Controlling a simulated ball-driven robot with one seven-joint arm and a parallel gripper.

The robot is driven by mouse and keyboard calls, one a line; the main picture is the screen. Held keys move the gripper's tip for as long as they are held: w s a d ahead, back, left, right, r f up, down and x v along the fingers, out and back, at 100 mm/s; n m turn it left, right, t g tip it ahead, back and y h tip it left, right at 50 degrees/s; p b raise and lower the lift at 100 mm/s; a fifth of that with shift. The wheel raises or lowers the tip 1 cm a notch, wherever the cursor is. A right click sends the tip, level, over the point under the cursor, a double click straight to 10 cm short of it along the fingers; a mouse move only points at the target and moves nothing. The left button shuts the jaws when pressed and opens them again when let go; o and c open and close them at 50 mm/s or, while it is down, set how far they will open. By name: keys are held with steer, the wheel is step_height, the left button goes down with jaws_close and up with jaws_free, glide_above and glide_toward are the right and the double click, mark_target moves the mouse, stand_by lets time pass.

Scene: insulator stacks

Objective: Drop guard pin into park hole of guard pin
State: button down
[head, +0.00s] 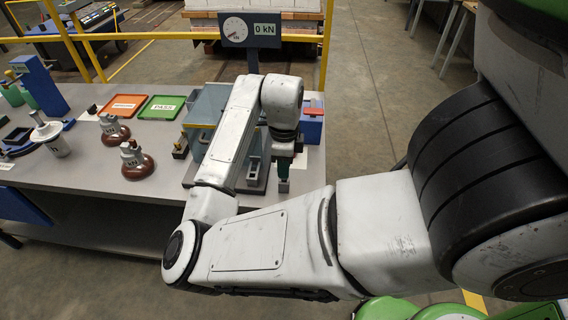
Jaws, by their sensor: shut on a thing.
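My gripper (284,184) points down at the right part of the bench, just right of the grey fixture base. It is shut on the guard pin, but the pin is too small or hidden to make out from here. The park hole cannot be told apart in this view. My arm covers much of the fixture (207,106), whose pale blue panel shows behind the arm.
A gauge reading 0 kN (236,29) stands behind the fixture. A blue block with a red top (312,122) stands right of my wrist. An orange tray (123,106), a green PASS tray (162,107) and two brown insulators (135,163) sit to the left.

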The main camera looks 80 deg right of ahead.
steer(key=shift+f+b, duration=0.5)
steer(key=shift+f, duration=0.25)
steer(key=c, duration=0.9)
jaws_free()
steer(key=shift+o, duration=0.2)
step_height(320, 180, up, 11)
steer(key=p, duration=0.1)
